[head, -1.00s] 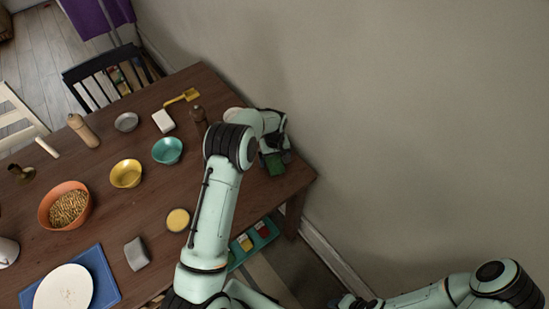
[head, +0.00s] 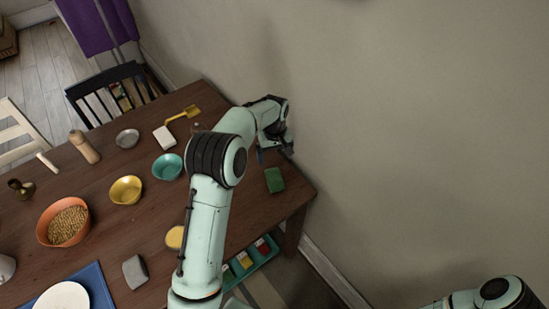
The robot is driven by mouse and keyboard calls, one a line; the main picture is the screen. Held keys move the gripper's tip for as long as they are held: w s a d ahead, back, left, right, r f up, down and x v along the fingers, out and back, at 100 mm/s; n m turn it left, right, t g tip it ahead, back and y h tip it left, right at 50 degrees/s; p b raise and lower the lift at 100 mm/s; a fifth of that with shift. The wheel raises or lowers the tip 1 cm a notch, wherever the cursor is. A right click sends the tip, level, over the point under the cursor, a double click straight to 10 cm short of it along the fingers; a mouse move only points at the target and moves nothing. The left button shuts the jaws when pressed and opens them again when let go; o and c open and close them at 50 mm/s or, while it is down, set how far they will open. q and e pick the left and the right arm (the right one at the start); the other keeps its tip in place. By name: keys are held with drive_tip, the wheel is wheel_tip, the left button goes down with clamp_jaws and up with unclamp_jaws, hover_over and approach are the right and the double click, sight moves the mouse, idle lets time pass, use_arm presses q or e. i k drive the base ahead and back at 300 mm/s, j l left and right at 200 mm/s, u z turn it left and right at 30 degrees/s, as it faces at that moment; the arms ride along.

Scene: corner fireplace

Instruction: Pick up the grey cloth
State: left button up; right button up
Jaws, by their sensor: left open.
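The grey cloth (head: 135,271) lies on the wooden table near its front edge, a small grey folded-looking piece in the lower left of the head view. My left gripper (head: 275,152) is at the far right end of the table, well away from the cloth. It is open and empty, beyond a green block (head: 274,180) that lies on the table. My right arm shows only in the lower right corner, and its gripper is out of the picture.
Near the cloth are a blue mat (head: 98,287) with a white plate (head: 62,298), an orange bowl (head: 64,222) and a yellow dish (head: 174,238), partly hidden by my left arm. Yellow (head: 126,190) and teal (head: 168,166) bowls stand farther back. A wall (head: 420,130) bounds the right.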

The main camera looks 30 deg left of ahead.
sight(136, 273)
drive_tip(key=k+l, duration=0.8)
drive_tip(key=k, duration=0.05)
